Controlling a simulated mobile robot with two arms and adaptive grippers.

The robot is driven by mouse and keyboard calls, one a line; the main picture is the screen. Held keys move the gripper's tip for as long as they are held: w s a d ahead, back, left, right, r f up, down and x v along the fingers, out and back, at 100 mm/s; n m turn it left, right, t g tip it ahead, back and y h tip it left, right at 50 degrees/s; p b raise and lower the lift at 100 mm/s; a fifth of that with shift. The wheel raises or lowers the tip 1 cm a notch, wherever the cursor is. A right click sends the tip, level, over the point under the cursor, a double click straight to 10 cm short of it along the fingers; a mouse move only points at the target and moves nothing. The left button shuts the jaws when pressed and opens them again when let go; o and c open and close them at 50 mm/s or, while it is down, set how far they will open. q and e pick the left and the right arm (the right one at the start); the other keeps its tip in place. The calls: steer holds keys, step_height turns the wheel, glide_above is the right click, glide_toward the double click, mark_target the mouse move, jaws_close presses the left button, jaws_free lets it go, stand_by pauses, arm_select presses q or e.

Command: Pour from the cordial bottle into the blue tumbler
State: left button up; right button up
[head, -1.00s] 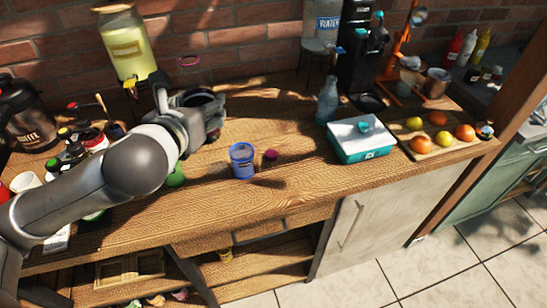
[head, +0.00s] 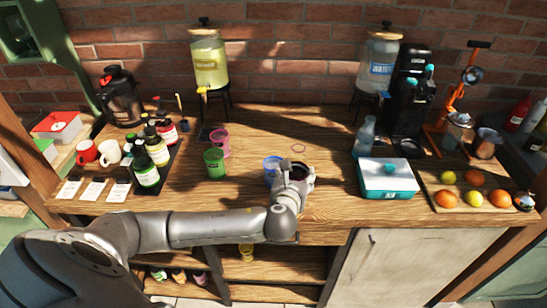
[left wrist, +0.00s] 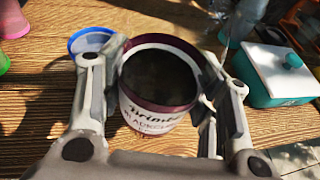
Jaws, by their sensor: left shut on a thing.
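My left gripper (head: 291,184) is shut on the cordial bottle, a round container with a white label, lettering and a dark purple band. Its label (left wrist: 152,118) and dark end face the left wrist view, between both fingers (left wrist: 160,92). In the head view only a dark part of it shows beside the gripper; its tilt and mouth are hard to tell. The blue tumbler (head: 270,166) stands on the table just left of the gripper, partly hidden by it. It also shows in the left wrist view (left wrist: 90,37), partly behind a finger. My right gripper is out of view.
A green tumbler (head: 214,163) and a pink tumbler (head: 220,141) stand to the left. A teal box (head: 388,180), a clear bottle (head: 365,136) and a fruit board (head: 435,188) are on the right. The table behind the gripper is fairly clear.

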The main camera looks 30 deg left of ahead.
arm_select(q)
steer(key=shift+s+a+f, duration=0.2)
steer(key=shift+f, duration=0.35)
steer(key=shift+s+a+f, duration=0.15)
steer(key=shift+f, duration=0.4)
steer(key=shift+s+f, duration=0.1)
steer(key=shift+f, duration=0.3)
steer(key=shift+p, duration=0.35)
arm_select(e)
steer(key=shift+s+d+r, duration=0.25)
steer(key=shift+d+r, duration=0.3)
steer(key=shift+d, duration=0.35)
arm_select(q)
steer(key=shift+r+g, duration=0.2)
steer(key=shift+g, duration=0.1)
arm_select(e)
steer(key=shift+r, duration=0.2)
